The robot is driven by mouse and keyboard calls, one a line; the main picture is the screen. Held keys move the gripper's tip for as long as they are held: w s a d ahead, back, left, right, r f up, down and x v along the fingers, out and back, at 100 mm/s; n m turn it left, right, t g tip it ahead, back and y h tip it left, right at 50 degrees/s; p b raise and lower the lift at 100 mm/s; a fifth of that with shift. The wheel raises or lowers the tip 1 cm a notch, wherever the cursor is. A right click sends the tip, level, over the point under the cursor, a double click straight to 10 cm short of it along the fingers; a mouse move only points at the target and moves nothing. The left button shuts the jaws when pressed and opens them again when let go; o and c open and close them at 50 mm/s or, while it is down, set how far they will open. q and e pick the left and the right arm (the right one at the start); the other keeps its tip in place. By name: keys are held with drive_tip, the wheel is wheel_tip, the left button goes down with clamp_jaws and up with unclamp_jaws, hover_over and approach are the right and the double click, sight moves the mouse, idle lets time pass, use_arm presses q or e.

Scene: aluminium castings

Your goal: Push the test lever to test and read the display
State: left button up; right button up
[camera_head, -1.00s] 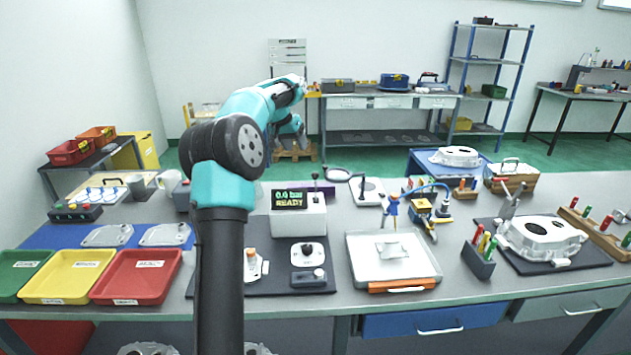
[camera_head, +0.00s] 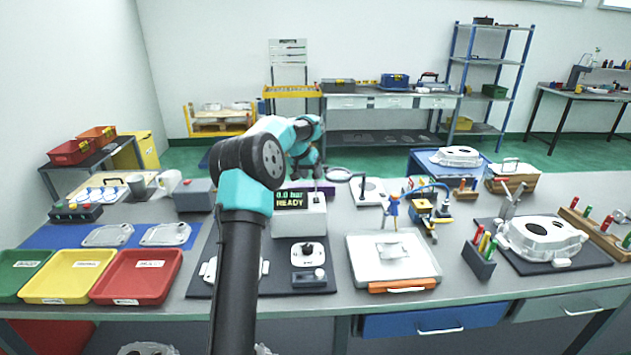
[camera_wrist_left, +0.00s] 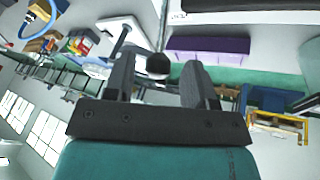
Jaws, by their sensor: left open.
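The white tester (camera_head: 302,222) stands on a dark mat in the middle of the bench. Its display (camera_head: 295,199) shows green and yellow text that looks like "0.0 bar READY". The test lever (camera_head: 316,198) rises at the tester's right side, partly hidden by my gripper. My left gripper (camera_head: 316,178) is open, pointing down over the lever from behind. In the left wrist view, the lever's round black knob (camera_wrist_left: 158,65) appears between the two open fingers (camera_wrist_left: 158,80); I cannot tell whether they touch it. My right gripper is not in view.
A white part with a black knob (camera_head: 308,252) lies in front of the tester. A lidded white tray (camera_head: 395,262) stands to the right. Red (camera_head: 137,275), yellow (camera_head: 68,276) and green (camera_head: 22,272) trays are at the left.

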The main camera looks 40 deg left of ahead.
sight(313, 176)
use_arm(q)
drive_tip(key=shift+x, duration=2)
drive_tip(key=shift+c, duration=0.3)
clamp_jaws()
